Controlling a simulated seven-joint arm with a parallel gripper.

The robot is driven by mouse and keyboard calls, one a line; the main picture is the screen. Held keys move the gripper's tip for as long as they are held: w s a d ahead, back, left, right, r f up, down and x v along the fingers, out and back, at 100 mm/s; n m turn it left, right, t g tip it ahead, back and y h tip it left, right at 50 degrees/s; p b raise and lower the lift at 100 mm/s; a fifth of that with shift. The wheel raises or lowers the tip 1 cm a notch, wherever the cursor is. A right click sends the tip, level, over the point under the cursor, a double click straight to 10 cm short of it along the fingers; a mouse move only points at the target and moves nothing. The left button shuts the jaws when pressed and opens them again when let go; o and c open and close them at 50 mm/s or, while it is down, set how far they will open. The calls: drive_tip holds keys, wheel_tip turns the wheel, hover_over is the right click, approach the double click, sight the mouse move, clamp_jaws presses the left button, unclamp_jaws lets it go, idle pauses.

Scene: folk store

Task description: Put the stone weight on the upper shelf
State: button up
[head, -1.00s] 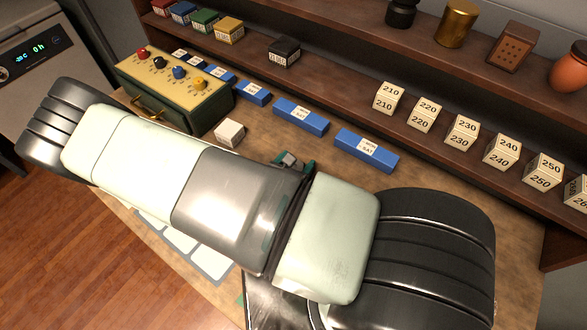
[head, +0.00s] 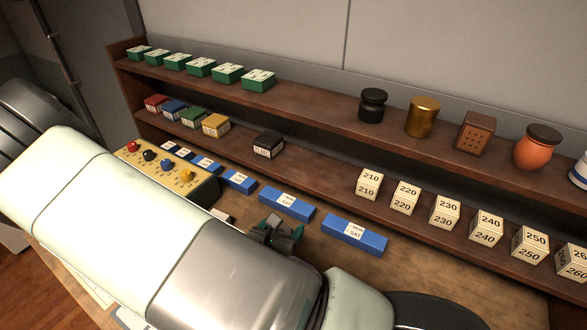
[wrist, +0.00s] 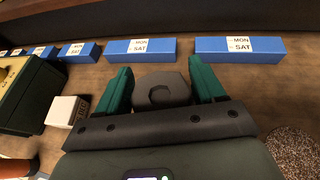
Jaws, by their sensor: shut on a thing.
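The stone weight (wrist: 162,90) is a grey, faceted block with a round mark on its face. In the wrist view it sits between the green fingers of my gripper (wrist: 163,88), which is shut on it. In the head view my gripper (head: 279,232) is in front of the blue boxes, below both shelves, and my arm hides much of the counter. The upper shelf (head: 310,105) is a brown board. It holds green boxes at left and a black jar, brass tin, wooden box and orange pot at right, with a bare stretch between.
The lower shelf (head: 315,177) holds coloured boxes, a black box (head: 267,145) and numbered cubes (head: 405,198). Blue MON-SAT boxes (head: 287,204) line the counter's back. A green cabinet with coloured knobs and a white cube (wrist: 66,111) stand left of my gripper.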

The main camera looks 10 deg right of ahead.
drive_tip(key=shift+n+t+y, duration=0.3)
drive_tip(key=shift+n+y, duration=0.3)
drive_tip(key=shift+y, duration=0.2)
drive_tip(key=w+a+r, duration=0.1)
drive_tip(key=w+r, duration=0.3)
drive_tip(key=r, duration=0.4)
drive_tip(key=w+a+r, duration=0.2)
drive_tip(key=w+r, duration=0.2)
drive_tip(key=r, duration=0.5)
drive_tip(key=w+a+r, duration=0.2)
drive_tip(key=w+r, duration=0.2)
drive_tip(key=r, duration=0.5)
drive_tip(key=shift+a, duration=0.1)
drive_tip(key=w+d+r, duration=0.1)
drive_tip(key=d+r, duration=1.2)
drive_tip(key=w+d+f+m+h, duration=0.1)
drive_tip(key=f, duration=0.3)
drive_tip(key=w+d+f+m+g+h, duration=0.1)
drive_tip(key=f, duration=0.2)
drive_tip(key=w+d+f+m+g+h, duration=0.1)
drive_tip(key=f, duration=0.3)
drive_tip(key=shift+f+m+h, duration=0.3)
drive_tip(key=shift+h, duration=0.1)
drive_tip(key=shift+f, duration=0.1)
drive_tip(key=o, duration=1.4)
drive_tip(key=shift+s+a, duration=0.1)
